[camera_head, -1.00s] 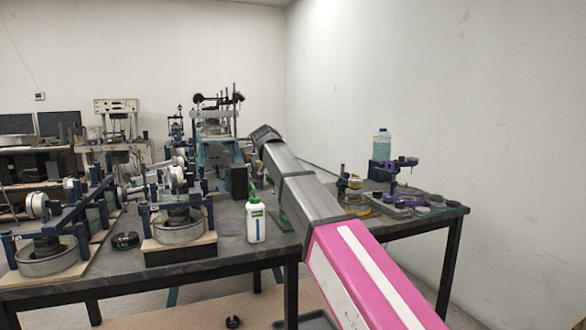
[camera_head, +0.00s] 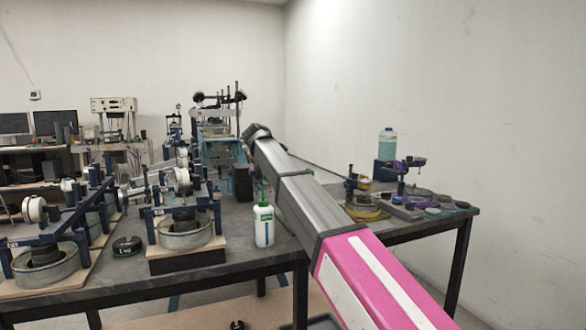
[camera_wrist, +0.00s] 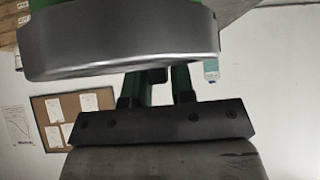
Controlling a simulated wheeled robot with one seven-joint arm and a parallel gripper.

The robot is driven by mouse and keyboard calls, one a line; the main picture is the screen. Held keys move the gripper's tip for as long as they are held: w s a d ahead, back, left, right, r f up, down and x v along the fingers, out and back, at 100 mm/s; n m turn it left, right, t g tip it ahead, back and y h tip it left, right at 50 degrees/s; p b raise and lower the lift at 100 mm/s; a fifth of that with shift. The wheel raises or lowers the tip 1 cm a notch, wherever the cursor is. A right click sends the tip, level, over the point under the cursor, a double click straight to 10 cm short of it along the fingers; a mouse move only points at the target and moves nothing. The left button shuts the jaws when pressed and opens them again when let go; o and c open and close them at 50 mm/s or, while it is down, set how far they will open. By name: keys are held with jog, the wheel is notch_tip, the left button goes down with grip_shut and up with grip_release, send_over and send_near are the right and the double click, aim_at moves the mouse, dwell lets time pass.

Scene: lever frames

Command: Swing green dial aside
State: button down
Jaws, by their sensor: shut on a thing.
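In the wrist view a thick disc with a broad silver-grey rim and green at its upper edges, which looks like the green dial (camera_wrist: 120,45), fills the top of the picture. My gripper (camera_wrist: 156,78) comes up from below, its two fingers reaching behind the disc's lower edge. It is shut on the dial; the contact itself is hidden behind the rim. Green also shows along the fingers. In the head view my arm reaches away to the back of the table and hides the gripper and the dial.
A white bottle with a green nozzle (camera_head: 263,222) stands on the dark table (camera_head: 235,258), left of my arm. Lever frames with round metal pans (camera_head: 186,233) crowd the left side. A clear bottle (camera_head: 387,144) and small parts stand at the right. A corkboard (camera_wrist: 75,112) hangs on the wall.

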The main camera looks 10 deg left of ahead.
dwell(0.4)
jog(key=c, duration=1.1)
grip_release()
jog(key=v, duration=1)
jog(key=shift+a+r, duration=0.3)
jog(key=shift+s, duration=0.1)
